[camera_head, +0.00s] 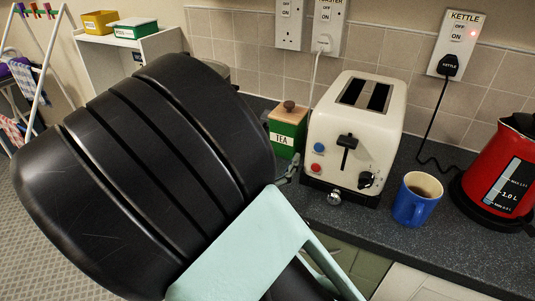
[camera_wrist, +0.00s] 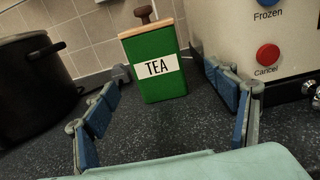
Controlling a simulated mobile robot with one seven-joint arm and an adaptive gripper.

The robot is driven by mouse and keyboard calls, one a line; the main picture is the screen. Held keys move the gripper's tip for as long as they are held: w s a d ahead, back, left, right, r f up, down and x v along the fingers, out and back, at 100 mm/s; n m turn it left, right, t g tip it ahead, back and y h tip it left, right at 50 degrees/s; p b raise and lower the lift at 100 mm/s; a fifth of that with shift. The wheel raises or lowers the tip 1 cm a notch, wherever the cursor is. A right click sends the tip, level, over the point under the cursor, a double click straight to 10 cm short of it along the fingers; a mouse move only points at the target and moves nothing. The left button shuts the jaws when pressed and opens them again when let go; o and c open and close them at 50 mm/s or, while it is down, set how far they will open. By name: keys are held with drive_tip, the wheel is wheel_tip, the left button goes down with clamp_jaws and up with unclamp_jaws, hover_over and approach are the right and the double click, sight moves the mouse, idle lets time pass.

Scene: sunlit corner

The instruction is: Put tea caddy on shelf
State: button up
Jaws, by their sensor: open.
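The tea caddy (camera_head: 288,130) is a green box with a white TEA label and a brown lid knob. It stands upright on the dark worktop, just left of the toaster. In the wrist view the caddy (camera_wrist: 157,66) is straight ahead, slightly tilted in the picture. My gripper (camera_wrist: 165,78) is open, its blue-padded fingers spread to the left and right of the caddy's front; I cannot tell whether either touches it. In the head view my arm hides most of the gripper. A white shelf unit (camera_head: 165,45) stands at the back left, partly hidden by my arm.
The cream toaster (camera_head: 385,130) stands close on the caddy's right. A blue mug (camera_head: 414,200) of dark drink and a red kettle (camera_head: 497,170) are farther right. A black pot (camera_wrist: 35,85) stands left. Yellow (camera_head: 99,22) and green (camera_head: 135,28) boxes top the shelf unit.

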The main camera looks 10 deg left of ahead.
sight(284, 139)
drive_tip(key=x, duration=0.5)
drive_tip(key=shift+w+d, duration=0.1)
drive_tip(key=shift+a+b+x, duration=0.15)
drive_tip(key=shift+b+x, duration=0.15)
drive_tip(key=shift+x, duration=1.15)
drive_tip(key=shift+a+b+x, duration=0.15)
drive_tip(key=shift+b+x, duration=0.1)
drive_tip(key=shift+x, duration=1.25)
drive_tip(key=c, duration=1.7)
drive_tip(key=shift+w+r, duration=0.1)
drive_tip(key=shift+r, duration=0.05)
drive_tip(key=shift+c, duration=0.8)
